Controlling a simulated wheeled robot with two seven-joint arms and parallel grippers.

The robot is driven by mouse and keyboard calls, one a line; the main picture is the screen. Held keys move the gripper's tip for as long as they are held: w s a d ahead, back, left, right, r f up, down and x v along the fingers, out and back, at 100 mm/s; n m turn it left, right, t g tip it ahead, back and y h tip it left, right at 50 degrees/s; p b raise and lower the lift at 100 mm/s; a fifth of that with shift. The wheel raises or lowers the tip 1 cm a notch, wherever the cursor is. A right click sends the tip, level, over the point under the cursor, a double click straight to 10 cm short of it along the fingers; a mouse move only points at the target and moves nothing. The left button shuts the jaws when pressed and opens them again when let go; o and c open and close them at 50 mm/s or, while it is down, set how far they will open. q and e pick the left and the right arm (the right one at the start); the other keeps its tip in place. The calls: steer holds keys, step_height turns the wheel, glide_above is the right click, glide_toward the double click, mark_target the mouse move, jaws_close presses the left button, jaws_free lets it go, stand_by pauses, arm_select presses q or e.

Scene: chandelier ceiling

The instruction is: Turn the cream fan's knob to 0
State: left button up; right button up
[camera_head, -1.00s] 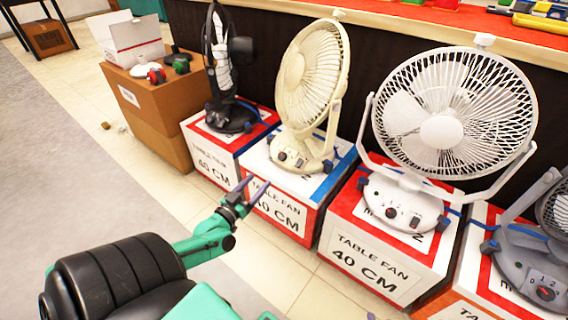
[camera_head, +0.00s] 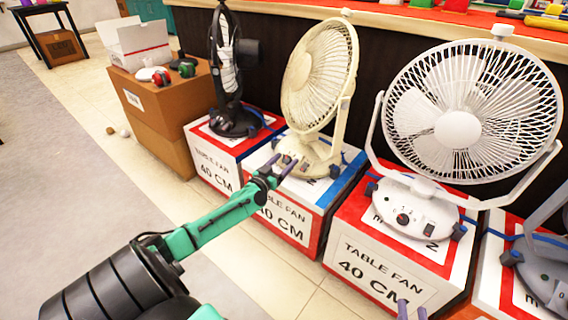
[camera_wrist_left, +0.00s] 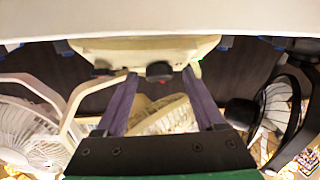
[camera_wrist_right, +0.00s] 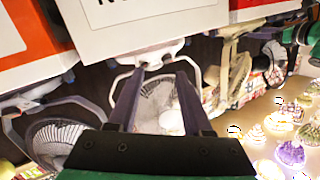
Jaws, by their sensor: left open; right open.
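The cream fan (camera_head: 318,75) stands on a white, red and blue table fan box, its cage facing left. Its base (camera_head: 312,158) carries the controls. My left gripper (camera_head: 282,163) is open at the front of that base. The setting on the knob cannot be read. My right gripper (camera_head: 412,309) is open and empty at the bottom edge, in front of the white fan's box.
A white fan (camera_head: 458,130) stands on its box (camera_head: 385,262) to the right, and a black fan (camera_head: 226,75) stands to the left. A grey fan is partly cut off at the right edge. The red-topped counter (camera_head: 440,20) runs behind. The floor in front is clear.

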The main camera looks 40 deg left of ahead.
arm_select(q)
steer(key=shift+c, duration=0.3)
jaws_close()
